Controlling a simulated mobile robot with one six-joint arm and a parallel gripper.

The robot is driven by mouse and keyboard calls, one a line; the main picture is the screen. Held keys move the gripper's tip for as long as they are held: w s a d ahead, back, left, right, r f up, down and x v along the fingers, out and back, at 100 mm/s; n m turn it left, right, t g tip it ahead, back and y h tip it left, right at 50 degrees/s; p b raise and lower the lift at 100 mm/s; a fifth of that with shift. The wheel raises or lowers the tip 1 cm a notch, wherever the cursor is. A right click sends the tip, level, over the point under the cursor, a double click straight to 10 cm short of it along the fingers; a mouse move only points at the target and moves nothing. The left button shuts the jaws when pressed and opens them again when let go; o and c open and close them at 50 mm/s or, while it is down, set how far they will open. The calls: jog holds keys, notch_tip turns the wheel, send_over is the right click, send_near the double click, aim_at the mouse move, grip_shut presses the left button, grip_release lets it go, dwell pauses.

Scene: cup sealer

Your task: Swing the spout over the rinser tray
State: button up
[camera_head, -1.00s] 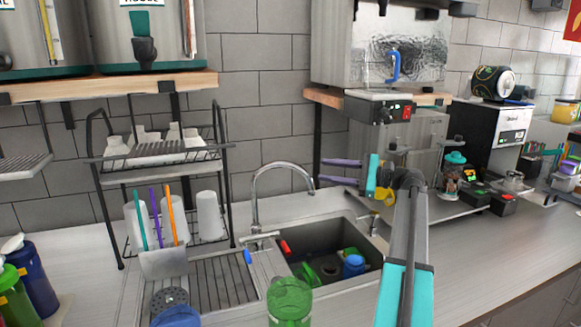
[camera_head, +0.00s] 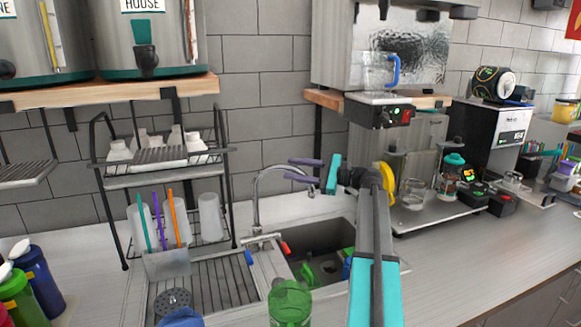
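A curved silver faucet spout (camera_head: 257,198) rises behind the sink (camera_head: 325,237) and arches right, its outlet end toward the basin side. A ribbed metal tray (camera_head: 218,283) lies left of the basin, with a round perforated disc (camera_head: 173,299) at its front left; I take this to be the rinser tray. My gripper (camera_head: 304,171) has two purple fingers, apart, with nothing seen between them. It points left near the spout's outlet end. The lower finger overlaps the spout in the picture; I cannot tell if they touch. My arm hides part of the basin.
A green bottle (camera_head: 290,304) stands at the front edge of the sink. A wire rack (camera_head: 232,222) with cups stands left of the faucet. A machine with a tray and glass (camera_head: 411,193) stands right of the sink. The right counter (camera_head: 470,262) is clear.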

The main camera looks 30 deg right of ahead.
jog(key=shift+x, duration=0.9)
grip_shut()
jog(key=shift+a, duration=0.15)
